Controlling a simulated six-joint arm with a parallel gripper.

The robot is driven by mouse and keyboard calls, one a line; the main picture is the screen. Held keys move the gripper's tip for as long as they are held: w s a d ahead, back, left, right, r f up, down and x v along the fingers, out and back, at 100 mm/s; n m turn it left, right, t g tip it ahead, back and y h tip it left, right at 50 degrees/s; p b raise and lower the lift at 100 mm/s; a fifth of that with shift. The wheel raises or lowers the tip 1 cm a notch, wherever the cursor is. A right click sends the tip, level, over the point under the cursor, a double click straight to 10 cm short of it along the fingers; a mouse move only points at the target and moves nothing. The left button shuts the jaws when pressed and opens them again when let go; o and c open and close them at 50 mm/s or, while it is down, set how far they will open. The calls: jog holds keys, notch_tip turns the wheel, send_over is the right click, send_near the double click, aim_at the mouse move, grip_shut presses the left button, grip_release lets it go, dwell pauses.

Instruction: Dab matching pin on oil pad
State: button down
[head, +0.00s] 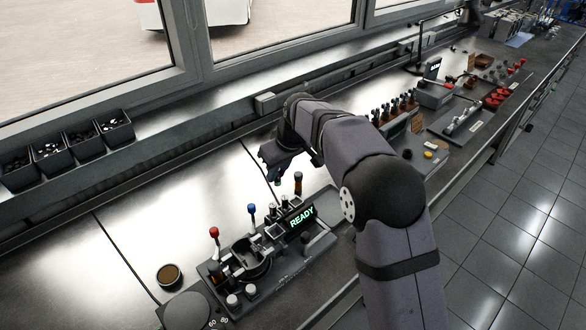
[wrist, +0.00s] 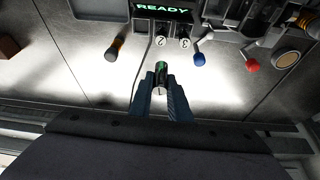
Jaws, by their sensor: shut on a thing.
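My gripper (wrist: 161,90) is shut on a short dark pin (wrist: 161,67) with a green mark and a pale end, seen between the fingers in the wrist view. In the head view my gripper (head: 274,160) hangs above the bench behind the fixture, and the pin cannot be made out there. The oil pad (head: 170,275) looks to be the round brown disc in a dark rim on the bench at the lower left. It also shows at the right of the wrist view (wrist: 288,60), well apart from the held pin. Two silver pins (wrist: 172,42) marked with numerals stand at the fixture's edge.
The black fixture (head: 322,238) has a lit READY display (head: 302,217), a red-knobbed lever (head: 214,232) and a blue-knobbed lever (head: 251,209). An amber-and-black handle (head: 298,182) stands beside it. Bins (head: 50,152) of small parts line the sill.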

jog(key=s+a+f+n+b, duration=0.1)
jog(key=s+a+f+n, duration=0.1)
jog(key=s+a, duration=0.9)
jog(key=s+a+f+n+g+y+b, duration=0.1)
jog(key=s+a+f+n+b, duration=0.1)
jog(key=s+a, duration=0.9)
jog(key=a+f+n, duration=0.1)
jog(key=a, duration=0.4)
jog(key=shift+s+f, duration=0.3)
jog(key=shift+s, duration=0.1)
jog(key=shift+a, duration=0.1)
jog(key=shift+f, duration=0.1)
jog(key=shift+f+b, duration=1.25)
jog(key=shift+f, duration=0.2)
jog(key=shift+f, duration=0.15)
jog(key=shift+f+b, duration=0.9)
jog(key=shift+f, duration=0.4)
